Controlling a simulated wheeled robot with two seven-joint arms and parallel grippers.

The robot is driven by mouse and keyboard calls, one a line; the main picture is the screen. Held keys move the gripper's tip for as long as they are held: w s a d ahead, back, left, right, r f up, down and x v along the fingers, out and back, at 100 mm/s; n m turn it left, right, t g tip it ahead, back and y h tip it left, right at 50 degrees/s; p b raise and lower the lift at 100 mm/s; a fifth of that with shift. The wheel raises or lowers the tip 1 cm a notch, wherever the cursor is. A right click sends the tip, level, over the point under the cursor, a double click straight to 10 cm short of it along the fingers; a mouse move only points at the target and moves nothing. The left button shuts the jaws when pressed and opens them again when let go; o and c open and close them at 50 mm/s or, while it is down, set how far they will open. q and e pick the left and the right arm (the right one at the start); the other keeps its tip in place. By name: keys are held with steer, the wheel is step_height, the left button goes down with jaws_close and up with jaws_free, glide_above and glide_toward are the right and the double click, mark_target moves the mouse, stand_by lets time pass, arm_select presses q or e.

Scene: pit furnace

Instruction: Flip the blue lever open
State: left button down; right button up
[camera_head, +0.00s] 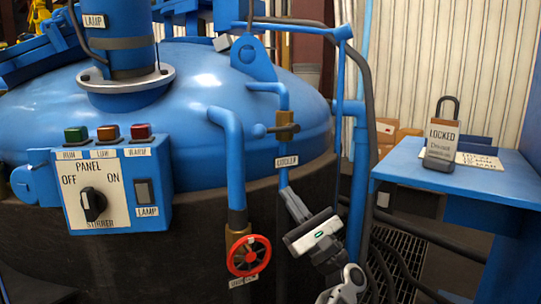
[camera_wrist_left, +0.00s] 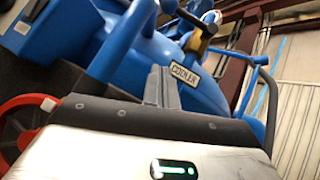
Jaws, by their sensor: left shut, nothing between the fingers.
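The blue lever (camera_head: 259,130) sticks out to the left, roughly level, from a brass valve (camera_head: 287,126) on a thin blue pipe. A "COOLER" label (camera_head: 287,161) hangs below the valve; the label also shows in the left wrist view (camera_wrist_left: 185,73). In that view the brass valve (camera_wrist_left: 196,40) stands above and beyond my fingers. My left gripper (camera_head: 291,199) is shut and empty, its fingers pointing up from below the label. It is apart from the lever. The shut fingers also show in the left wrist view (camera_wrist_left: 161,88). My right gripper is not in view.
A red handwheel (camera_head: 249,256) sits left of my left gripper on a thick blue pipe (camera_head: 235,170). A control panel (camera_head: 112,190) is on the tank (camera_head: 190,95). Pipes rise close by.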

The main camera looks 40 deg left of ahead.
mark_target(277, 130)
arm_select(q)
steer(key=s+a+r+p, duration=0.1)
steer(key=a+r+p, duration=0.1)
steer(key=a+r, duration=0.4)
step_height(277, 130, up, 4)
steer(key=shift+f, duration=0.1)
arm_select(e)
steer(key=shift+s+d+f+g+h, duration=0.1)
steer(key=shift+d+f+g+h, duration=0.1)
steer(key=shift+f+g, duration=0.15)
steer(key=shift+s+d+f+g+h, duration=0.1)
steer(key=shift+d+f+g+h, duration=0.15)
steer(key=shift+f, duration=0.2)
arm_select(q)
steer(key=shift+s+a+r+m+t+p, duration=0.1)
steer(key=shift+r+m+t+p, duration=0.1)
steer(key=shift+m+t+p, duration=0.3)
steer(key=shift+s+r+m+t+p, duration=0.15)
steer(key=shift+m+t, duration=0.25)
steer(key=shift+m, duration=0.3)
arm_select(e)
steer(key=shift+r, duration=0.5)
